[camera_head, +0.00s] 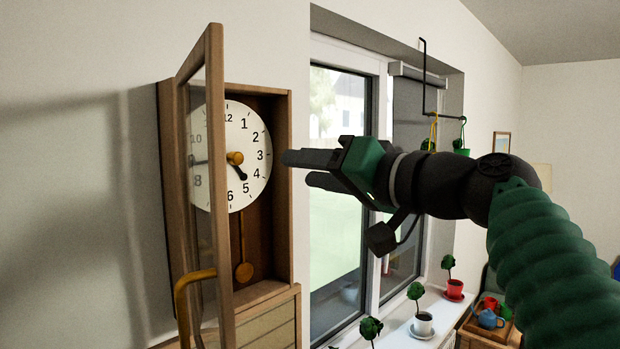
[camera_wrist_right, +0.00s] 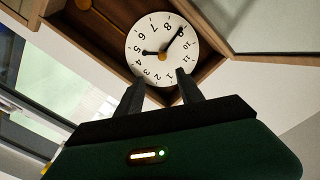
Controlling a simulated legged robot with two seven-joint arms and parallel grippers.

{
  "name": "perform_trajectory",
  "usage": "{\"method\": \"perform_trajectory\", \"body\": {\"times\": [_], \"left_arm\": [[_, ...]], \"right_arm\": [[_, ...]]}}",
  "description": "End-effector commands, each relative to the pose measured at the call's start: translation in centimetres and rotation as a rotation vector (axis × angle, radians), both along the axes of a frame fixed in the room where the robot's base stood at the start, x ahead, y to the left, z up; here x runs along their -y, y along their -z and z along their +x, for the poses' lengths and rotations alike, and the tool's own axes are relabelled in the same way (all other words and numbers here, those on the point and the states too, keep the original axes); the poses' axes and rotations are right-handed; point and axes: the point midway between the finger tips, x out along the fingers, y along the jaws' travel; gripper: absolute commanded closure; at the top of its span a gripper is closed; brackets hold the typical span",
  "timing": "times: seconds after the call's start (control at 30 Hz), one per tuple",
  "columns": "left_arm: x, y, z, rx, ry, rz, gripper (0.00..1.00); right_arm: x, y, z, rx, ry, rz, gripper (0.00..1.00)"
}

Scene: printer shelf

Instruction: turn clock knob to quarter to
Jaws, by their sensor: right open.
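An orange knob (camera_head: 235,158) sits at the middle of the white dial. The short black hand points between 4 and 5. The long hand, seen partly through the door glass, points left near 9. My right gripper (camera_head: 298,168) is open and empty, to the right of the dial and apart from it. In the right wrist view my open fingers (camera_wrist_right: 160,80) point toward the tilted dial (camera_wrist_right: 140,35), with the knob (camera_wrist_right: 163,56) between and beyond them. My left gripper is not in view.
The open glass door (camera_head: 215,90) stands out on the dial's left, with an orange handle (camera_head: 190,280). A pendulum (camera_head: 243,272) hangs below the dial. A window is behind my right arm; potted plants (camera_head: 423,323) stand on its sill.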

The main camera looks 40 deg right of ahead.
Motion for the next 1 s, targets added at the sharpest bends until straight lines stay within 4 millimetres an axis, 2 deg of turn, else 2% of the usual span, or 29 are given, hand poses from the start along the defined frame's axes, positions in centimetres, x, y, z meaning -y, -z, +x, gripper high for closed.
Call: {"method": "perform_trajectory", "body": {"times": [0.13, 0.2, 0.27, 0.37, 0.47, 0.5, 0.6, 0.7, 0.8, 0.87, 1.0], "left_arm": [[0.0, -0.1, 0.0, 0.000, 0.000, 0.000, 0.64], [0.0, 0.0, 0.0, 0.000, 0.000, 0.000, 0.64], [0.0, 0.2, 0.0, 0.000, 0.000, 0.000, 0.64], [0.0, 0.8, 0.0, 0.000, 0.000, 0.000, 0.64], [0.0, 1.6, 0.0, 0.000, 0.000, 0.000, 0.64], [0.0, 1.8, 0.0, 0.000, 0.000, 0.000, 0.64], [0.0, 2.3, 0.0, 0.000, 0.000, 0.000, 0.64], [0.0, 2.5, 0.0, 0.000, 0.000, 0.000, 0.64], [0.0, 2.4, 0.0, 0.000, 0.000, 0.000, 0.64], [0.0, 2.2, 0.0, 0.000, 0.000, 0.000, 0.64], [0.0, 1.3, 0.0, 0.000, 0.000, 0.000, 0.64]], "right_arm": [[0.0, 0.0, 0.0, 0.000, 0.000, 0.000, 0.56], [-0.1, 0.0, 0.1, 0.002, -0.004, 0.019, 0.65], [-0.8, 0.2, 0.6, 0.007, -0.024, 0.112, 0.73], [-2.9, 0.9, 2.2, 0.014, -0.100, 0.501, 0.86], [-5.4, 2.4, 4.1, -0.029, -0.204, 1.101, 0.99], [-6.1, 3.3, 4.9, -0.061, -0.238, 1.348, 1.00], [-7.3, 6.0, 6.5, -0.153, -0.286, 1.892, 1.00], [-8.0, 8.3, 7.4, -0.221, -0.297, 2.249, 1.00], [-8.2, 9.1, 7.9, -0.247, -0.296, 2.402, 1.00], [-8.2, 9.0, 8.3, -0.249, -0.295, 2.420, 1.00], [-8.6, 8.4, 10.3, -0.251, -0.294, 2.417, 1.00]]}}
